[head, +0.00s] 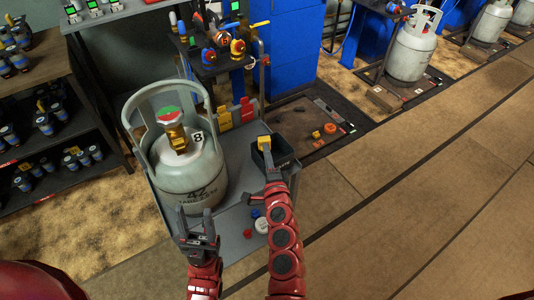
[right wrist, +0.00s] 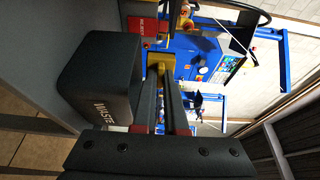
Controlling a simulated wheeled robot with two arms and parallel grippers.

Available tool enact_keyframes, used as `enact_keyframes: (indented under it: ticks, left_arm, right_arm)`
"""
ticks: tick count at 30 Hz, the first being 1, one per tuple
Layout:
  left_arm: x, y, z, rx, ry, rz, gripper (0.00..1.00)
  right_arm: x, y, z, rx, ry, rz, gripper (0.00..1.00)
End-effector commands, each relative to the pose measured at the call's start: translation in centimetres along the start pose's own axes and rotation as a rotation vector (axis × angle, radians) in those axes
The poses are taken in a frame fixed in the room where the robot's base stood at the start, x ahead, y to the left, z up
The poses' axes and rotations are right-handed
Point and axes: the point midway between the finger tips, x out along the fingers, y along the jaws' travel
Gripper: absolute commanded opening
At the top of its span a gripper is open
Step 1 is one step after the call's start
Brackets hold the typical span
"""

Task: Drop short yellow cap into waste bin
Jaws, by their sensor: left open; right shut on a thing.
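The short yellow cap (head: 264,141) is held between the fingertips of my right gripper (head: 265,147). In the right wrist view the cap (right wrist: 159,66) shows at the finger ends, beside the dark bin. The black waste bin (head: 284,162) stands at the right edge of the grey cart; its WASTE label faces the right wrist view (right wrist: 103,90). In the head view the cap overlaps the bin's far left rim. I cannot tell whether it is over the opening. My left gripper (head: 195,215) is open and empty, in front of the gas cylinder.
A grey gas cylinder (head: 190,170) stands on the cart (head: 232,160). Red, blue and white caps (head: 261,225) lie at its front right. Red and yellow blocks (head: 224,117) stand behind. A dark shelf (head: 60,140) is left; open floor (head: 430,200) is right.

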Motion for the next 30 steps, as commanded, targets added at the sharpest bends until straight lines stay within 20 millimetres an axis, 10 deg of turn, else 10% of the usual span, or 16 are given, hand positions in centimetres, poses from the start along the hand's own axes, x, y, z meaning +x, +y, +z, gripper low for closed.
enact_keyframes:
  ticks: [8,14,30]
  left_arm:
    - [-0.6,0.0,0.1,0.000,0.000,0.000,0.53]
    - [-0.6,0.0,0.1,0.000,0.000,0.000,0.53]
    - [0.6,0.0,-0.1,0.000,0.000,0.000,0.53]
  right_arm:
    - [0.0,0.6,0.0,0.000,0.000,0.000,0.00]
    - [0.0,0.6,0.0,0.000,0.000,0.000,0.40]
    - [0.0,-0.5,0.1,-0.001,-0.001,0.002,0.40]
